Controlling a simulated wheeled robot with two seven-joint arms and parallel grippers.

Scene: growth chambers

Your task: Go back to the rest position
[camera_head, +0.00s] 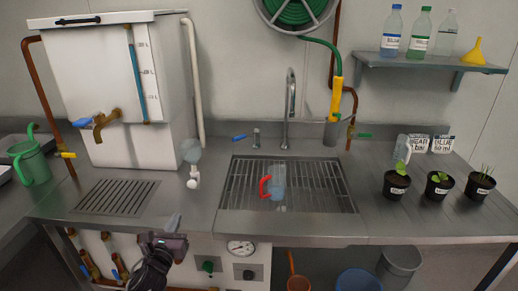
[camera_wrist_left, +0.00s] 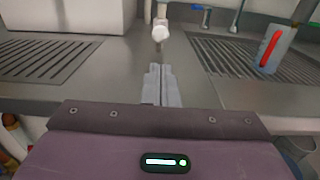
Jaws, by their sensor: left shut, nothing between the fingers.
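My left gripper (camera_head: 173,222) is at the front edge of the steel counter (camera_head: 390,228), left of the sink. It is shut and empty. In the left wrist view its two fingers (camera_wrist_left: 160,85) lie together, pointing toward a white fitting (camera_wrist_left: 160,28) on the counter. The same white fitting (camera_head: 193,180) stands beyond the fingertips in the head view. My right gripper is not in view.
A clear jug with a red handle (camera_head: 278,181) stands on the sink grid (camera_head: 325,192). A white tank (camera_head: 107,75) and green watering can (camera_head: 33,165) stand at left. Potted seedlings (camera_head: 397,185) stand at right. A bottle shelf (camera_head: 420,64) is on the wall.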

